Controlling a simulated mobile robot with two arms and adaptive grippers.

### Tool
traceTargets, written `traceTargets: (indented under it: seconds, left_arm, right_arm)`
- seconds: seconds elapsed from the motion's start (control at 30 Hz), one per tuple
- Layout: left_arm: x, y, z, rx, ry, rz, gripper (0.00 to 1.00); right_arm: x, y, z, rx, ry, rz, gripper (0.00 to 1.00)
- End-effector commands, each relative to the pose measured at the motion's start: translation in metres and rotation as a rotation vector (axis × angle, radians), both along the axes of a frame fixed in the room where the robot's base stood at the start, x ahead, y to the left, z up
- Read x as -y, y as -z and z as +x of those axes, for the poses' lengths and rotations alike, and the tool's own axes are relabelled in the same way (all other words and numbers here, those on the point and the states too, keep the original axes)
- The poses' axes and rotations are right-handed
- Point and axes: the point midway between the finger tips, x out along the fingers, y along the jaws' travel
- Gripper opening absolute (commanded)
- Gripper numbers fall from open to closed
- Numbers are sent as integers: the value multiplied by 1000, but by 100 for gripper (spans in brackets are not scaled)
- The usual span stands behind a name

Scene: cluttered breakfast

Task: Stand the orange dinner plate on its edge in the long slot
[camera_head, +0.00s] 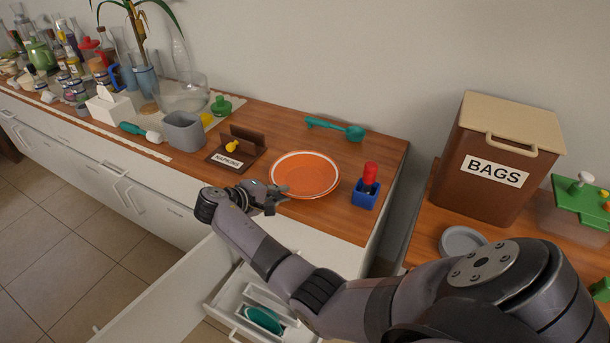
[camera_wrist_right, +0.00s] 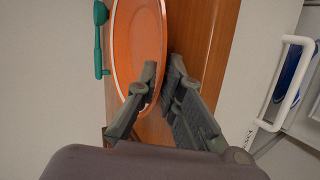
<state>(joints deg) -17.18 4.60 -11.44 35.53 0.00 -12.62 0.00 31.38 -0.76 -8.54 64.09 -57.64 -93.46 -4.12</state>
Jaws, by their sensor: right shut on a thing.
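The orange dinner plate (camera_head: 305,175), with a pale rim line, is on the wooden counter near its front edge. My right gripper (camera_head: 281,190) is shut on the plate's near left rim. In the right wrist view, the gripper (camera_wrist_right: 164,75) has one finger over the plate's face (camera_wrist_right: 138,40) and the other beyond its rim. Below the counter, an open drawer holds a white divided insert (camera_head: 240,296) with a teal item (camera_head: 264,319) in one compartment. My right arm hides part of the insert, so I cannot make out the long slot clearly. My left gripper is not in view.
A brown napkin holder (camera_head: 238,150) stands left of the plate, and a blue holder with a red-topped item (camera_head: 366,186) stands right. A teal utensil (camera_head: 335,128) lies behind. The counter's left is crowded. A brown BAGS bin (camera_head: 495,160) stands on the right surface.

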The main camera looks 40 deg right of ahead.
Motion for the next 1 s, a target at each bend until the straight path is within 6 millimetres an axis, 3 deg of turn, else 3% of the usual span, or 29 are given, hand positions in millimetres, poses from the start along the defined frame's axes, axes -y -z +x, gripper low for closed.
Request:
traceTargets:
  seconds: [0.37,1.0]
  left_arm:
    - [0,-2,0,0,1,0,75]
    - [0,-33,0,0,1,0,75]
  right_arm:
    - [1,-4,1,4,1,-5,0]
    - [0,-35,1,3,0,-3,0]
